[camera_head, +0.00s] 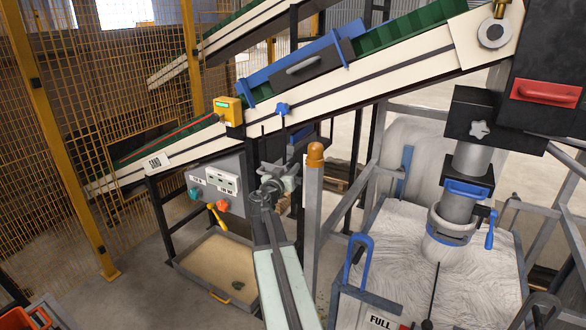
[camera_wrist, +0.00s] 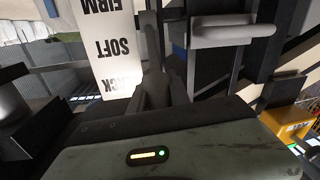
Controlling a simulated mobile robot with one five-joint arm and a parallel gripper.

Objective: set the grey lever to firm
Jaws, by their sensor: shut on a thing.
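My gripper (camera_head: 276,180) is in the middle of the head view, beside an orange-capped post and below the sloping conveyor. In the wrist view my gripper (camera_wrist: 164,88) is shut on a narrow dark grey bar, which looks like the grey lever (camera_wrist: 149,32). The jaws hide its lower part. A white scale plate (camera_wrist: 105,62) stands just left of it, with upside-down words FIRM, SOFT and one partly hidden word ending in CK. The jaws are near the partly hidden word, and FIRM is at the plate's far end. I cannot make out the lever in the head view.
The conveyor (camera_head: 375,85) slopes across the back, with a yellow box (camera_head: 228,111) on its side. The orange-capped post (camera_head: 314,200) stands close right of my arm. A tray of sand (camera_head: 222,262) lies below left.

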